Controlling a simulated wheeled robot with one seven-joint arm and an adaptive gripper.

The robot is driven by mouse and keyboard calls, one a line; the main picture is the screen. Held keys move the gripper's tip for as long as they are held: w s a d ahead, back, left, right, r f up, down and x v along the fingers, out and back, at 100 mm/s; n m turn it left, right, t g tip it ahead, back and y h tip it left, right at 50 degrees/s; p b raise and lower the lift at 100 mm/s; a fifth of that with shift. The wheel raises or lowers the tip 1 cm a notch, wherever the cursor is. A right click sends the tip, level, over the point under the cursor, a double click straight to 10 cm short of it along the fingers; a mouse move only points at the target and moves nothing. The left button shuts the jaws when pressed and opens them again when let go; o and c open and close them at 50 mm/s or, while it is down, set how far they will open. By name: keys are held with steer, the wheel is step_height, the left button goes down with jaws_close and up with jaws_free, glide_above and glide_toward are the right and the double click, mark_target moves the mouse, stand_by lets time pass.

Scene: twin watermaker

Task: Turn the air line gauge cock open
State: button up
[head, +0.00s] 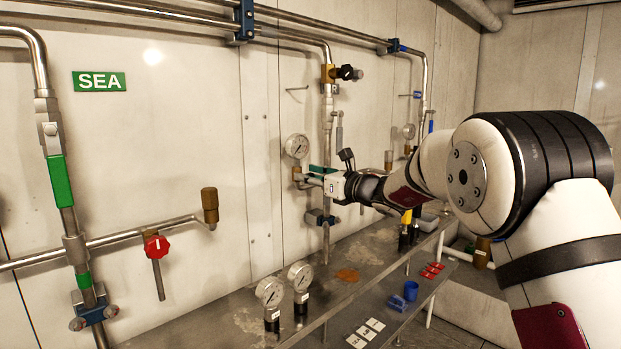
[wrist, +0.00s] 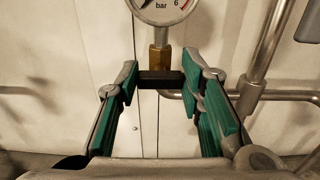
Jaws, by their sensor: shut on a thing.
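The wall gauge (head: 297,146) has a white dial and sits above my gripper in the head view. In the wrist view the lower part of this gauge (wrist: 163,8) shows at the top, marked "bar" and 6. Below it is the brass cock (wrist: 159,60), with a black handle (wrist: 160,84) lying crosswise, level in the picture. My gripper (wrist: 161,88), with green-padded fingers, is shut on the handle, one finger at each end. In the head view my gripper (head: 312,178) is at the wall just under the gauge, and the handle is hard to make out.
A vertical steel pipe (head: 327,120) runs close to the right of the gauge; pipework (wrist: 255,80) also shows there in the wrist view. Two loose gauges (head: 270,291) stand on the bench (head: 240,318) below. A red-handled valve (head: 156,247) is on the left.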

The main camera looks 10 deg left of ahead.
steer(key=shift+b, duration=0.3)
steer(key=shift+s+a+f+n+b, duration=0.1)
steer(key=shift+n+b, duration=2.85)
steer(key=shift+b, duration=0.7)
steer(key=shift+s+a+f+n+b, duration=0.1)
steer(key=shift+f+n+b, duration=0.05)
steer(key=shift+n+b, duration=3.15)
steer(key=shift+f+n+b, duration=0.1)
steer(key=shift+n+b, duration=2.45)
steer(key=shift+b, duration=1.45)
steer(key=o, duration=1.2)
steer(key=shift+c, duration=0.2)
steer(key=v, duration=1.2)
